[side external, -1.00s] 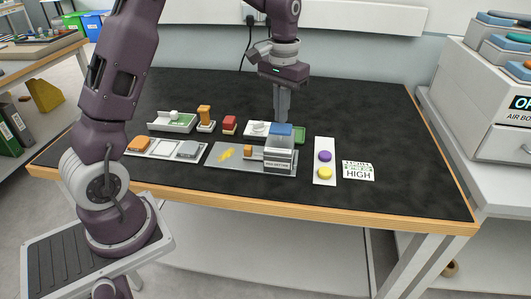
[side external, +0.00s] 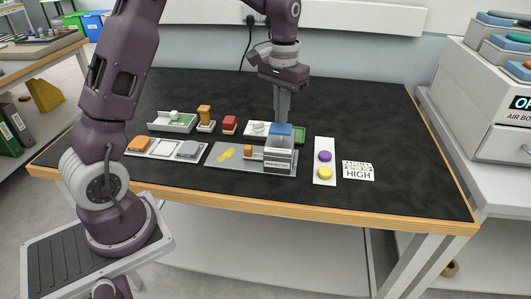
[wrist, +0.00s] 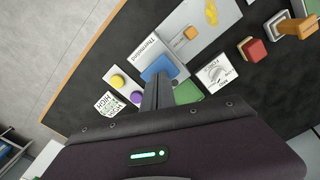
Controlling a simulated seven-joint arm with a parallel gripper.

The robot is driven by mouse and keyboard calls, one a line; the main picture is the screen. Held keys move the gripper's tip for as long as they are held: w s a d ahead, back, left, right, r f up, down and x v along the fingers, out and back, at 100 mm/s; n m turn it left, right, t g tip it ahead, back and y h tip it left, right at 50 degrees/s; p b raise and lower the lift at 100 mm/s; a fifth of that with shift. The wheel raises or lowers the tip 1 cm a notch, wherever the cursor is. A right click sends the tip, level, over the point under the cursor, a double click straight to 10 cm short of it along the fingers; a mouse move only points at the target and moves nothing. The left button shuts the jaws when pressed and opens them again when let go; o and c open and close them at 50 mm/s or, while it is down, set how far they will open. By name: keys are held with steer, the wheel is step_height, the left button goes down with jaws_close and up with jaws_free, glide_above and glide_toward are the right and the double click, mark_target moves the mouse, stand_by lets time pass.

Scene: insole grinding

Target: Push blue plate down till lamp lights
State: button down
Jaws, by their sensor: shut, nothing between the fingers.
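I cannot make out a lit lamp in either view.
Right of the unit is a white strip with a purple button (side external: 324,156) and a yellow button (side external: 325,172), then a card reading HIGH (side external: 358,170). A green tray (side external: 299,135) lies close behind. The mat's right side is clear.

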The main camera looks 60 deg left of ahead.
steer(key=shift+f, duration=1.3)
stand_by(0.4)
step_height(320, 180, up, 8)
steer(key=shift+r, duration=0.55)
stand_by(0.4)
steer(key=s+d+r+m+t, duration=0.15)
steer(key=s+d+r, duration=0.25)
steer(key=s, duration=0.4)
steer(key=s+d+r+t, duration=0.2)
steer(key=s+d+r, duration=0.15)
steer(key=s, duration=0.35)
steer(key=s+d+f+t, duration=0.1)
steer(key=s+f, duration=0.1)
steer(key=s, duration=0.4)
steer(key=s+d+f+m+t, duration=0.1)
steer(key=s+d+f, duration=0.1)
steer(key=s, duration=0.3)
steer(key=shift+s+f, duration=0.15)
steer(key=shift+s, duration=0.2)
